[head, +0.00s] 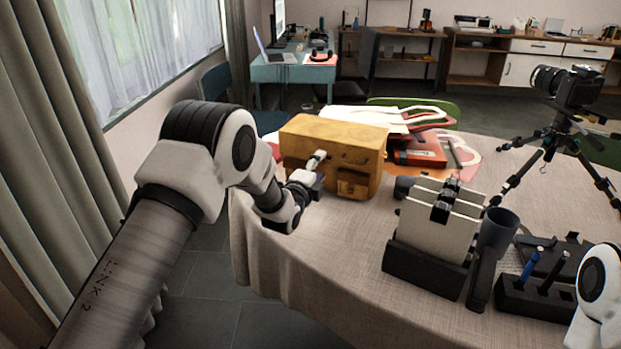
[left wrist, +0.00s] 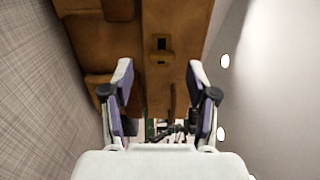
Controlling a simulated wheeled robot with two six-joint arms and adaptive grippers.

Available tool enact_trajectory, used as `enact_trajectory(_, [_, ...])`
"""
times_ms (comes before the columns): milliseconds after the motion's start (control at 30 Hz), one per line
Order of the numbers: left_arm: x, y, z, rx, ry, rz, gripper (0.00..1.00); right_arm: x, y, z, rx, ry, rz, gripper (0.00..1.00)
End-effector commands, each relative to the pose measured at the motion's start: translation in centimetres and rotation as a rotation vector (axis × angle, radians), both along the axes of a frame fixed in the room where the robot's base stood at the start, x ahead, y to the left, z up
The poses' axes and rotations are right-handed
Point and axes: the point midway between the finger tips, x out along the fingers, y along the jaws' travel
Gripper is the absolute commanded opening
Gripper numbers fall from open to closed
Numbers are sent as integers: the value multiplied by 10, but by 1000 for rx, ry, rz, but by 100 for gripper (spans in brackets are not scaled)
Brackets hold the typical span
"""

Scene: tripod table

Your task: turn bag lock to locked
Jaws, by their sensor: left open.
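The bag (head: 335,133) is a tan-brown leather case standing on the table, with a small pocket on its front. In the left wrist view the bag (left wrist: 178,20) fills the upper middle. Its lock (left wrist: 160,50) shows there as a small brassy plate with a dark middle. My left gripper (head: 316,172) is at the bag's front left; its fingers hide part of the front. In the left wrist view the open fingers (left wrist: 160,80) stand on either side of the lock's line, with nothing held between them. I cannot tell whether they touch the bag. My right gripper is not in view.
Papers and a red book (head: 418,150) lie behind the bag. A file holder (head: 430,268), a dark cup (head: 498,232) and a pen stand (head: 535,300) are to the right. A camera on a tripod (head: 565,125) stands at the far right. Bare tablecloth (head: 310,255) lies in front of the bag.

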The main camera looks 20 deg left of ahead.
Motion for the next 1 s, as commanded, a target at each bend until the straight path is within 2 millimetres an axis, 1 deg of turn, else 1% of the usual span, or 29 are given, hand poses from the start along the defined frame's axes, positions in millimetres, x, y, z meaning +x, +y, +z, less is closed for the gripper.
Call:
enact_trajectory(33, [-13, 1, 0, 0, 3, 0, 58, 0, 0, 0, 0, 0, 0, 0])
enact_trajectory(200, [-58, 5, 0, -2, 4, 1, 58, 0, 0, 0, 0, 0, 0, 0])
enact_trajectory(300, [-78, 7, -1, -1, 4, 1, 58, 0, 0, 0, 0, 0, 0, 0])
enact_trajectory(400, [-90, 7, 0, 0, 2, 0, 58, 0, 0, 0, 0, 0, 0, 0])
enact_trajectory(533, [-95, 7, 0, 0, 2, -1, 58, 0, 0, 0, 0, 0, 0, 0])
enact_trajectory(1000, [-94, 7, -1, 0, 2, 0, 58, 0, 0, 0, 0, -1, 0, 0])
